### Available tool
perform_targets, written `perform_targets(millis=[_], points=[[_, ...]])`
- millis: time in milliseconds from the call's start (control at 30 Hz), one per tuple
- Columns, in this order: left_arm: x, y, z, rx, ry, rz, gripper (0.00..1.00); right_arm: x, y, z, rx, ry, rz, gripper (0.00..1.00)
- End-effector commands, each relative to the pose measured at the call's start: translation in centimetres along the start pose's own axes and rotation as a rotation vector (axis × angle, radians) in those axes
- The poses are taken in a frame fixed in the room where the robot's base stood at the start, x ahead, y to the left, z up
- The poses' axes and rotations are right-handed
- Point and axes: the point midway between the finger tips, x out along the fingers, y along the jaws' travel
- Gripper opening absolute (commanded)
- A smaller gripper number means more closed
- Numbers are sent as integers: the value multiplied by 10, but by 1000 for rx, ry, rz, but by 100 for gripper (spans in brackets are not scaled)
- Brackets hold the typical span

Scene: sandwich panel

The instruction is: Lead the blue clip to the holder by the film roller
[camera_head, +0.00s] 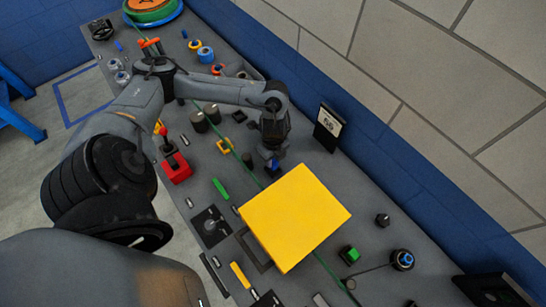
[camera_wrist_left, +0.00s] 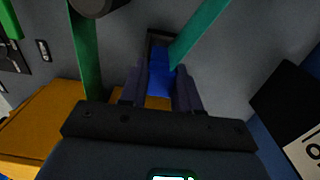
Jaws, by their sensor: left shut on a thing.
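My left gripper (camera_head: 272,163) points down over the grey panel, just beyond the yellow block. In the left wrist view the gripper (camera_wrist_left: 160,98) is shut on the blue clip (camera_wrist_left: 160,72), which shows between its two dark fingers. In the head view only a small blue bit of the clip (camera_head: 274,168) shows below the gripper. A green band (camera_wrist_left: 200,35) runs up right from the clip, and another green length (camera_wrist_left: 86,55) passes on the left. A dark frame-like piece (camera_wrist_left: 158,38) lies just past the clip; I cannot tell whether they touch. A dark roller-like cylinder (camera_wrist_left: 92,5) is cut off at the top edge.
The large yellow block (camera_head: 295,217) stands close in front of the gripper. A black sign (camera_head: 329,128) stands at the panel's wall side. A red block (camera_head: 176,168), a green bar (camera_head: 220,189) and dark knobs (camera_head: 199,122) sit to the left. The blue-and-grey wall borders the right.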

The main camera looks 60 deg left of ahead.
Motion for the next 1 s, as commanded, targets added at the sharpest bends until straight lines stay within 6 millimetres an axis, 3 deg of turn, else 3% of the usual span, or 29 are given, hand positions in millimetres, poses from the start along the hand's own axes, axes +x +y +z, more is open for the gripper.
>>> perform_targets(millis=[500,1000], points=[[15,0,0,1,-1,0,1,7,0,2,-1,0,1,0],[17,0,0,0,0,0,1,8,-2,2,6,1,-5,0]])
